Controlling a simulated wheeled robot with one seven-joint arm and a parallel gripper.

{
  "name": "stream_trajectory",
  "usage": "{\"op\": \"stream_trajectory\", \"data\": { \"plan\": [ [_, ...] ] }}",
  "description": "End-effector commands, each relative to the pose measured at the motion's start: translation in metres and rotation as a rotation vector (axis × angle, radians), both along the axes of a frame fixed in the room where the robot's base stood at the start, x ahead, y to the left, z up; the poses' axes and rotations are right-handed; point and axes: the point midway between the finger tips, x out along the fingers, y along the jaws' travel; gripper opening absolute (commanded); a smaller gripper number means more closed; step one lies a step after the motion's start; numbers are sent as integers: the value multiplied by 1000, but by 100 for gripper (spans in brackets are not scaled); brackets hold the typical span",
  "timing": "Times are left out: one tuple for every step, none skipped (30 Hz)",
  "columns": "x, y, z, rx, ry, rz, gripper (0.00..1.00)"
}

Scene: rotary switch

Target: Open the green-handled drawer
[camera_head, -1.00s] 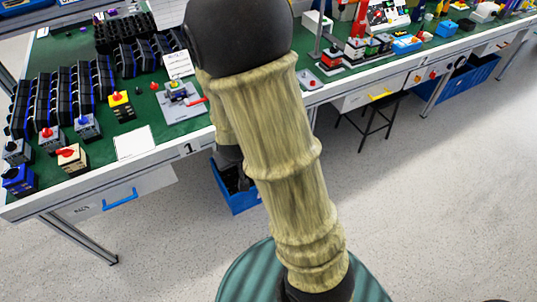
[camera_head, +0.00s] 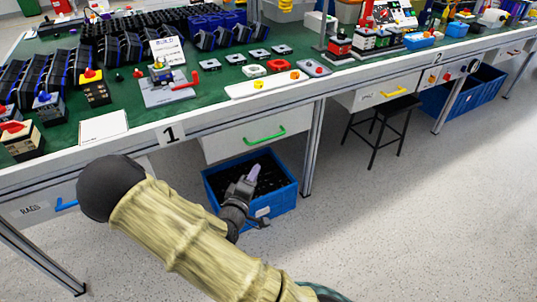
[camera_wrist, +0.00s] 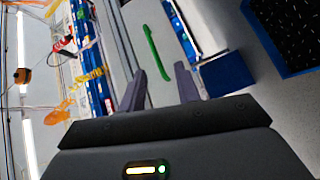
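The green handle (camera_head: 264,137) is a curved bar on the front of a white drawer (camera_head: 225,147) under the workbench, beside the sign "1". The drawer looks closed, flush below the bench edge. My gripper (camera_head: 252,178) is below and in front of the handle in the head view, over a blue bin. In the wrist view the green handle (camera_wrist: 157,52) runs lengthwise ahead of the space between the two fingers, and my gripper (camera_wrist: 161,72) is open and empty. The fingers look apart from the handle.
A blue bin (camera_head: 288,204) with dark contents stands on the floor under the drawer. A bench leg (camera_head: 313,150) is right of it, and a black stool (camera_head: 382,125) further right. A yellow-handled drawer (camera_head: 385,93) and a blue handle (camera_head: 66,204) flank it.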

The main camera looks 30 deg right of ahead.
Motion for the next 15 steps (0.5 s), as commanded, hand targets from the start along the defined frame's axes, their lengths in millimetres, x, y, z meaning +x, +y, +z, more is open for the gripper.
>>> {"op": "stream_trajectory", "data": {
  "plan": [
    [0, 2, -15, -65, -12, 9, 33],
    [0, 3, -15, -98, -20, 11, 33],
    [0, 5, -15, -137, -29, 14, 33],
    [0, 5, -14, -159, -34, 16, 33],
    [-1, 6, -13, -177, -40, 16, 33],
    [-1, 7, -12, -194, -44, 16, 33],
    [-1, 7, -11, -202, -46, 17, 33],
    [-1, 7, -10, -207, -47, 18, 33],
    [-1, 7, -9, -209, -48, 17, 33],
    [-1, 7, -8, -209, -48, 17, 33],
    [-1, 7, -8, -208, -48, 17, 33],
    [-1, 7, -8, -207, -47, 18, 33],
    [-1, 7, -8, -206, -48, 18, 33],
    [-1, 7, -8, -205, -47, 17, 33],
    [-1, 7, -8, -205, -47, 17, 33]
  ]
}}
